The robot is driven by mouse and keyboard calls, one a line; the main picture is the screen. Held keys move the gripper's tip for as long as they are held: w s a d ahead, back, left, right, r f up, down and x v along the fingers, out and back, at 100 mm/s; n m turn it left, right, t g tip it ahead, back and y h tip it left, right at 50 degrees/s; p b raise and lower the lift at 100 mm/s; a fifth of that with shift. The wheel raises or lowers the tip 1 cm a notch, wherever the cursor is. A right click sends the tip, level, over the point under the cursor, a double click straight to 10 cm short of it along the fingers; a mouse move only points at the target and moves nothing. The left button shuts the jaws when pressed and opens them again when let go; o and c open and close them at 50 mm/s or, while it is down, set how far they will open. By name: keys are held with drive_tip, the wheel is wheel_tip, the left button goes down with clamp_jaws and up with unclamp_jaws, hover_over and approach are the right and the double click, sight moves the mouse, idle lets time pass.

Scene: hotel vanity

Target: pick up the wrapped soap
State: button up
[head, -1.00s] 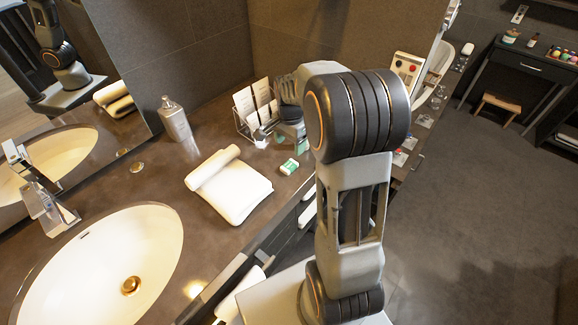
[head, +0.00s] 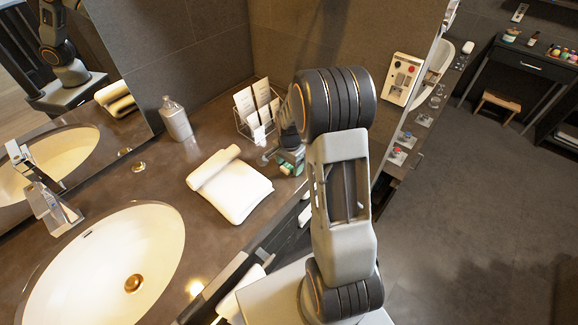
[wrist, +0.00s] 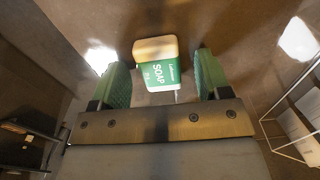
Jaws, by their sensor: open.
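The wrapped soap (wrist: 158,66) lies on the brown counter, with a green and white label reading SOAP and a tan end. In the wrist view it sits between and slightly beyond the fingertips of my gripper (wrist: 160,72), which is open and empty. The green finger pads stand on either side of the soap, with a gap on each side. In the head view the soap (head: 287,168) is mostly hidden by my gripper (head: 285,160), which is over it near the counter's front edge.
A wire rack (head: 243,122) with cards stands just behind my gripper; its wires show at right in the wrist view. Folded white towels (head: 232,190) lie to the left. A soap dispenser (head: 176,120) and a sink (head: 110,265) are farther left.

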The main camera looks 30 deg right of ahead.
drive_tip(key=c, duration=1)
